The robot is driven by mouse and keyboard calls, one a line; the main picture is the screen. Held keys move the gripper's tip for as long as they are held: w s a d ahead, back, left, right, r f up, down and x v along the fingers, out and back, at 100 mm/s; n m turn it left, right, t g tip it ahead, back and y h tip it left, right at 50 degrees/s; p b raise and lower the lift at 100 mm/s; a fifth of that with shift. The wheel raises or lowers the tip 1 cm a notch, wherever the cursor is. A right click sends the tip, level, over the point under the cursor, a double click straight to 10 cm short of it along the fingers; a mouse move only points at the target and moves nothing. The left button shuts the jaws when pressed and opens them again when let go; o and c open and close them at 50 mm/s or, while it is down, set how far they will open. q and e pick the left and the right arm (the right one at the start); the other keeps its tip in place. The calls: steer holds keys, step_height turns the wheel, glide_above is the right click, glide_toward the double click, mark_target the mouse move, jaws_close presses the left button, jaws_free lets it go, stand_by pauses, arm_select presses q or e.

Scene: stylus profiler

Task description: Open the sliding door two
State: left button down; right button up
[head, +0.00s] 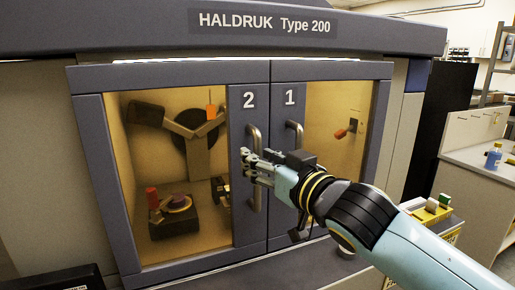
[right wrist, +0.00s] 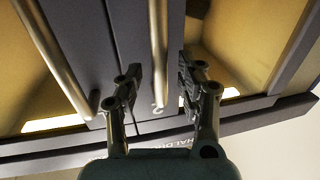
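Sliding door two (head: 240,225) is the left door of the HALDRUK machine, marked "2", with a large window and a vertical metal handle (head: 254,138). It is closed against door one (head: 283,225), whose similar handle (head: 293,135) stands to its right. My right gripper (head: 250,168) is at the middle of door two's handle. In the right wrist view its fingers (right wrist: 158,78) are open, one on each side of that handle (right wrist: 158,45), with gaps on both sides. Door one's handle (right wrist: 55,60) lies outside the fingers, to the left. My left gripper is not in view.
Behind the windows are a dark fixture with a red knob (head: 152,197) and a red lever (head: 342,133). Small coloured blocks (head: 432,206) sit near my right forearm.

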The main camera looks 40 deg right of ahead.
steer(key=shift+w, duration=0.75)
jaws_close()
steer(key=shift+w+f, duration=0.1)
steer(key=shift+f, duration=0.05)
